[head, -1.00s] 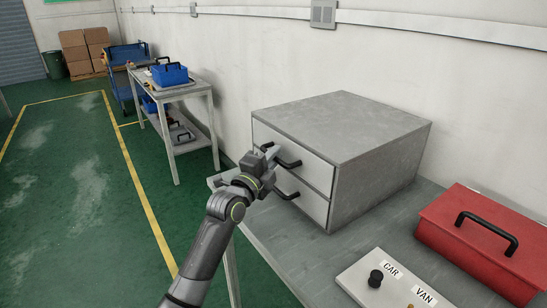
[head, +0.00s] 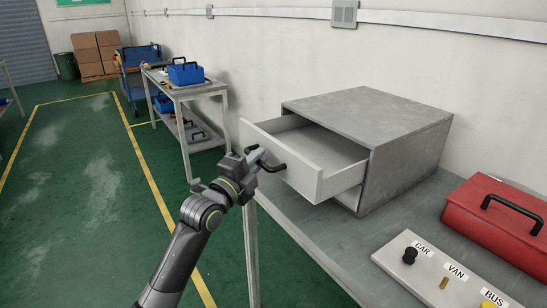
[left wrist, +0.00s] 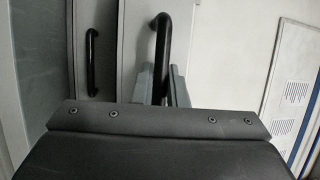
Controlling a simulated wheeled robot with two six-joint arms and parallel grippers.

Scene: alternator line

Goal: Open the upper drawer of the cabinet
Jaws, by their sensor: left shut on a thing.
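The grey cabinet (head: 405,165) stands on the bench against the wall. Its upper drawer (head: 322,178) is pulled out toward my left arm, and its inside looks empty. My left gripper (head: 259,158) is shut on the black handle (head: 272,166) of the upper drawer. In the left wrist view that handle (left wrist: 161,50) stands between the gripper's fingers (left wrist: 160,85). The other black handle (left wrist: 92,62), on the lower drawer, shows to the left there. In the head view the pulled-out drawer hides most of the lower drawer. My right gripper is not in view.
A red toolbox (head: 497,222) and a panel (head: 425,272) labelled CAR, VAN and BUS lie on the bench (head: 345,235), right of the cabinet. The green floor left of my arm is clear.

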